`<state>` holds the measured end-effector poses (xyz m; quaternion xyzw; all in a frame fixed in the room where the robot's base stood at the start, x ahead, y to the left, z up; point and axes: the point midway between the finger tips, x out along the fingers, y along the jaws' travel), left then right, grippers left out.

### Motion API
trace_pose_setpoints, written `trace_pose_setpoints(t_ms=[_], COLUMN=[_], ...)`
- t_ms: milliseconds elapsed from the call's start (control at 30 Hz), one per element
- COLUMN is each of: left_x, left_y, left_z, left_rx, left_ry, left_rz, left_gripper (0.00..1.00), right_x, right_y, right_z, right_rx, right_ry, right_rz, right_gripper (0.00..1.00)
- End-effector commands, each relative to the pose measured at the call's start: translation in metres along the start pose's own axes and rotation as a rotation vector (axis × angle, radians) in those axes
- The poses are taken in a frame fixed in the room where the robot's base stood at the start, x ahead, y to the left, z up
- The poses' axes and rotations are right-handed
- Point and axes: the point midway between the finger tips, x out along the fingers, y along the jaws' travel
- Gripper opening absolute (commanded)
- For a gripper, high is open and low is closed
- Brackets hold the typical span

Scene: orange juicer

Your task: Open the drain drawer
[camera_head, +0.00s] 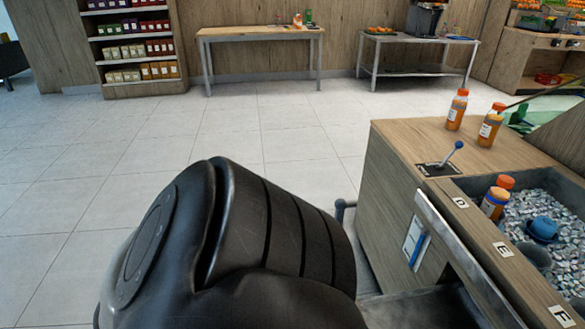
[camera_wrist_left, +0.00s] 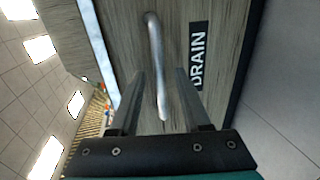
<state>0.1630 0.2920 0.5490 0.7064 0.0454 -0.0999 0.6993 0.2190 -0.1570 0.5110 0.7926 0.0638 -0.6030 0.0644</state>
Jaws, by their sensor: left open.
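The drain drawer front (camera_wrist_left: 226,60) is grey wood with a black DRAIN label (camera_wrist_left: 198,55) in the left wrist view. Its handle (camera_wrist_left: 155,45) is a metal bar running lengthwise between the fingers of my left gripper (camera_wrist_left: 158,76). The gripper is open, with one finger on each side of the bar and visible gaps. I cannot tell whether the fingertips touch the drawer front. In the head view my black arm fills the foreground and the left gripper is hidden. My right gripper is in neither view.
The wooden counter (camera_head: 398,190) stands at the right, with two orange-capped bottles (camera_head: 457,110) on top. A blue-knobbed lever (camera_head: 448,155) stands near its ice bin (camera_head: 550,215), which holds more bottles. Tiled floor (camera_head: 110,175) is clear at the left.

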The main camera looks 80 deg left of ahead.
Motion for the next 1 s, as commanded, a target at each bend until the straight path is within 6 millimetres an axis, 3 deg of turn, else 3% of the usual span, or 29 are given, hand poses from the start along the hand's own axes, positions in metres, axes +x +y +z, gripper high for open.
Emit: trace_pose_setpoints(t_ms=[300,500,700,1000], left_x=[-0.078,-0.113,-0.129,-0.13], left_y=[0.0,0.0,0.0,0.0], left_z=[0.0,0.0,0.0,0.0], left_rx=[0.0,0.0,0.0,0.0], left_ry=[0.0,0.0,0.0,0.0], left_rz=[-0.005,-0.002,0.0,0.001], left_gripper=[0.47,0.47,0.47,0.47], right_x=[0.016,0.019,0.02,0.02], right_y=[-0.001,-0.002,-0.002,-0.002], right_z=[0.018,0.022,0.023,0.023], right_rx=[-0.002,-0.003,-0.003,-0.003], right_ry=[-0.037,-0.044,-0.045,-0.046], right_rz=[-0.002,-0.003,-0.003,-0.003], right_gripper=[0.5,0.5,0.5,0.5])
